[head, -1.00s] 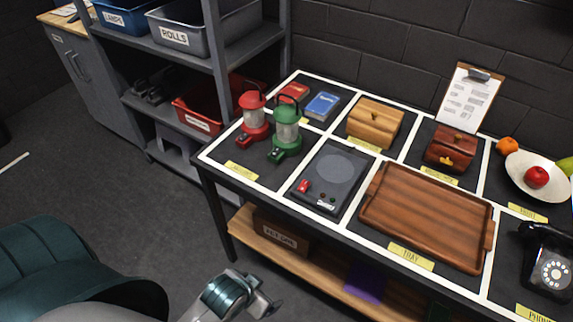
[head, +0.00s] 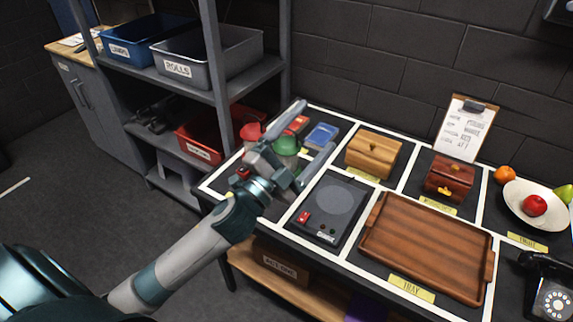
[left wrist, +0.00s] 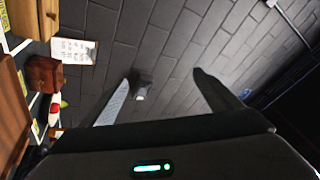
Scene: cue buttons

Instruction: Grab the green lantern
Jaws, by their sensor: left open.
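The green lantern (head: 287,146) stands at the back left of the table, mostly hidden behind my left gripper in the head view. The red lantern (head: 251,132) is just left of it, also partly covered. My left gripper (head: 305,127) is open, with its two fingers spread in front of and above the lanterns; nothing is between them that I can confirm. In the left wrist view its fingers (left wrist: 165,95) point toward the dark wall, and neither lantern shows there. My right gripper is not in view.
On the table (head: 296,229) are a burner plate (head: 332,208), a wooden tray (head: 425,245), a light wooden box (head: 373,152) and a dark red box (head: 449,178). A grey shelf (head: 245,76) with bins stands close on the left.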

